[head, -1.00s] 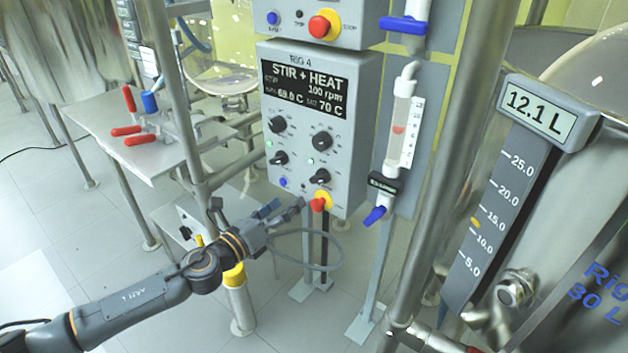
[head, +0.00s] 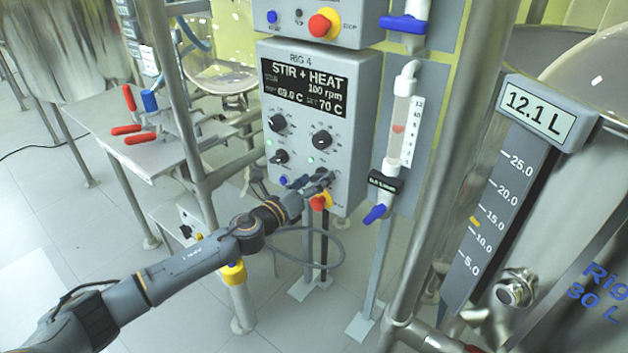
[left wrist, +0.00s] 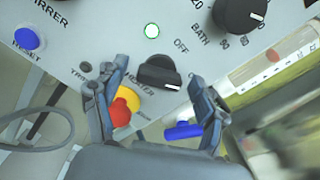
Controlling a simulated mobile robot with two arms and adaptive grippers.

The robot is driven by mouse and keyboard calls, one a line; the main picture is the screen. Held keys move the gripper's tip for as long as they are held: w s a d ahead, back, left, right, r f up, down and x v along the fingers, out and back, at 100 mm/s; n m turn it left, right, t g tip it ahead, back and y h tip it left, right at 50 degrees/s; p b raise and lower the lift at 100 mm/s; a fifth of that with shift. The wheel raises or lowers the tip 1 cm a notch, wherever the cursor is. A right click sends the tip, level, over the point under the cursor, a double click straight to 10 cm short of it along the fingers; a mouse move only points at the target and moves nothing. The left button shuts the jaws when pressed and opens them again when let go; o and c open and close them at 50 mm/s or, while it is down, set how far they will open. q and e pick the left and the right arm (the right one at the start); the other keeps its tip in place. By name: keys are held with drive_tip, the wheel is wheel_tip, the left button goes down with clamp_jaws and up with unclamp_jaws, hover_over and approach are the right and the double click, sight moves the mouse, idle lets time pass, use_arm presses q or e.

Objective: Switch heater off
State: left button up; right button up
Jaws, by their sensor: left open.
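The control box (head: 345,165) of rig 4 has a display (head: 305,88) reading STIR + HEAT, 100 rpm and 70 C. In the left wrist view, a black knob (left wrist: 158,73) sits above a partly covered HEATER label, its white mark at its right end. My left gripper (head: 311,182) is open in front of the box's lower right, hiding most of this knob in the head view. In the left wrist view its fingers stand to either side of the knob; I cannot tell whether they touch it. My right gripper is out of view.
A red emergency button on yellow (head: 320,201) lies just below the gripper, close to the left finger in the wrist view. A blue reset button (left wrist: 27,39) is further left. A blue-handled valve (head: 376,214) and a steel post (head: 440,170) stand to the right.

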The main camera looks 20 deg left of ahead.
use_arm(q)
drive_tip(key=c, duration=1.2)
drive_tip(key=shift+o, duration=0.2)
drive_tip(key=shift+n, duration=0.4)
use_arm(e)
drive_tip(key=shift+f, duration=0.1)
use_arm(q)
drive_tip(key=shift+n, duration=0.3)
drive_tip(key=n+p, duration=0.2)
drive_tip(key=n, duration=0.3)
drive_tip(key=n+p, duration=0.2)
drive_tip(key=n, duration=0.2)
drive_tip(key=shift+a, duration=0.1)
drive_tip(key=shift+f+n+p, duration=0.1)
drive_tip(key=shift+n+p, duration=0.25)
drive_tip(key=shift+n, duration=0.55)
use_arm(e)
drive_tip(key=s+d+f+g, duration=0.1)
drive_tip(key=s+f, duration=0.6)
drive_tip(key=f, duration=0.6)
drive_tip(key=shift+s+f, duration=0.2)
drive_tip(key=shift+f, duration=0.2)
